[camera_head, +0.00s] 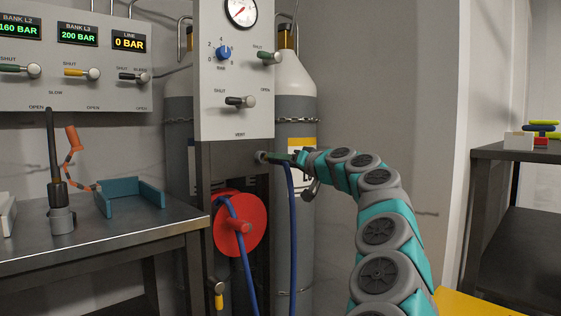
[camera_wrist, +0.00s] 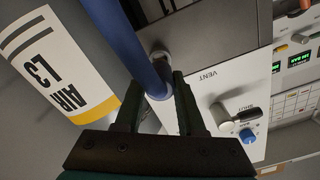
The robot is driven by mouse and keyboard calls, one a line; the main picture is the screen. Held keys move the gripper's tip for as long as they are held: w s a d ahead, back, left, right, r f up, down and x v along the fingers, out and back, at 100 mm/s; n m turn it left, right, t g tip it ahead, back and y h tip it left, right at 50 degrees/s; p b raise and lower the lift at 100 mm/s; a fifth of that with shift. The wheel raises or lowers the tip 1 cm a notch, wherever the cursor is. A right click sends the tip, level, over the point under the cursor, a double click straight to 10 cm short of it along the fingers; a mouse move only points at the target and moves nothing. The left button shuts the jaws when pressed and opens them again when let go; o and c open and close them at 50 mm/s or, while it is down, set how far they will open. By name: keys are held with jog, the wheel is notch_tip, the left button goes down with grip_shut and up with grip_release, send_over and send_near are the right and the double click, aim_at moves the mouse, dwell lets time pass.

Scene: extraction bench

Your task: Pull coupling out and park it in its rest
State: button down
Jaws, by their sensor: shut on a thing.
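My gripper (camera_head: 279,157) reaches in from the right, below the white valve panel (camera_head: 234,122), at a grey round fitting (camera_head: 261,157). In the wrist view my gripper (camera_wrist: 157,92) is shut, its two dark fingers on either side of the coupling (camera_wrist: 159,90) at the end of the blue hose (camera_wrist: 134,50). A grey round port (camera_wrist: 159,56) shows just beyond the coupling. I cannot tell whether the coupling is still seated in it. In the head view the hose (camera_head: 292,230) hangs down from my gripper. I cannot make out a rest for certain.
A red reel (camera_head: 238,232) stands below the panel, left of the hanging hose. Gas cylinders (camera_head: 296,95) stand behind. The left bench (camera_head: 150,224) bears a teal tray (camera_head: 134,199) and a dark upright tool (camera_head: 55,160). A dark shelf (camera_head: 515,152) is at right.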

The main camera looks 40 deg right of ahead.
jog(key=shift+w+a+p, duration=0.1)
jog(key=shift+w+p, duration=0.6)
jog(key=shift+w, duration=0.8)
jog(key=shift+c, duration=2.1)
grip_release()
jog(key=s, duration=0.7)
jog(key=shift+s+d+b, duration=0.3)
jog(key=shift+s+b, duration=0.05)
jog(key=shift+b, duration=0.05)
